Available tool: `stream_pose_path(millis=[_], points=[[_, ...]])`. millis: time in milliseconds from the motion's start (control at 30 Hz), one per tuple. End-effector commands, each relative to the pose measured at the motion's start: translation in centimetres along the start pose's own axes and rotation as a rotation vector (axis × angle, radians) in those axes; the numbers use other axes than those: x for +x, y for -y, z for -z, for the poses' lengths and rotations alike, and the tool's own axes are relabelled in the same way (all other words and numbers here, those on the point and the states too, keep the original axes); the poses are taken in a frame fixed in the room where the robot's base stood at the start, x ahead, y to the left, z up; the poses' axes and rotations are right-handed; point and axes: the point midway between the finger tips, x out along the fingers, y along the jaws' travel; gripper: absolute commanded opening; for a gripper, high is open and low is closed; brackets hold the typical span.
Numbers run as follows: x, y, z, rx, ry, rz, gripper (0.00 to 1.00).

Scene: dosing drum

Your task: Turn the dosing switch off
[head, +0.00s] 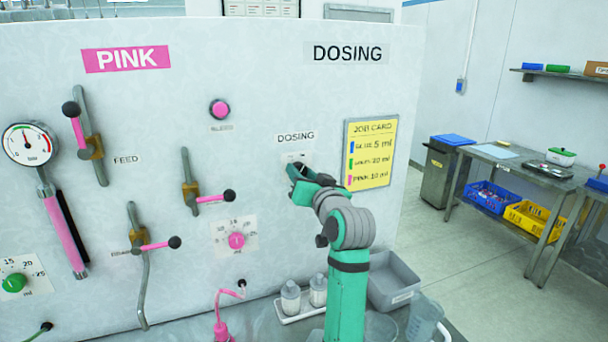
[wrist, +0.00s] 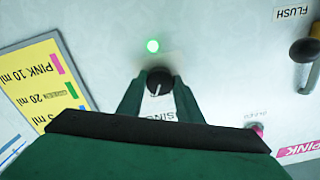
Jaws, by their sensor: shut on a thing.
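The dosing switch (wrist: 160,79) is a round black knob with a short white pointer line, slightly tilted in the wrist view. My gripper (wrist: 159,92) is shut on this knob, one green finger on each side. In the head view my gripper (head: 302,174) is against the panel just below the DOSING label (head: 296,136). It hides the knob there; only part of the pale switch plate (head: 297,157) shows.
The yellow job card (head: 370,153) is right of my gripper. A pink-handled valve (head: 214,198) and a pink dial (head: 236,241) are to its left. White bottles (head: 290,298), a grey bin (head: 393,281) and a clear jug (head: 424,318) stand below, near my arm.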

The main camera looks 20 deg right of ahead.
Motion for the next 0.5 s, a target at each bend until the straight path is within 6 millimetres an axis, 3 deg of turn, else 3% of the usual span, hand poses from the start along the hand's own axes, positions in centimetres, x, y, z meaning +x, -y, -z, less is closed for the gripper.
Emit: stream_pose_path(millis=[267,500], points=[[-0.14,-0.36,0.04,-0.103,-0.001,-0.007,0.10],[-0.24,-0.56,0.13,-0.299,-0.001,-0.009,0.10]])
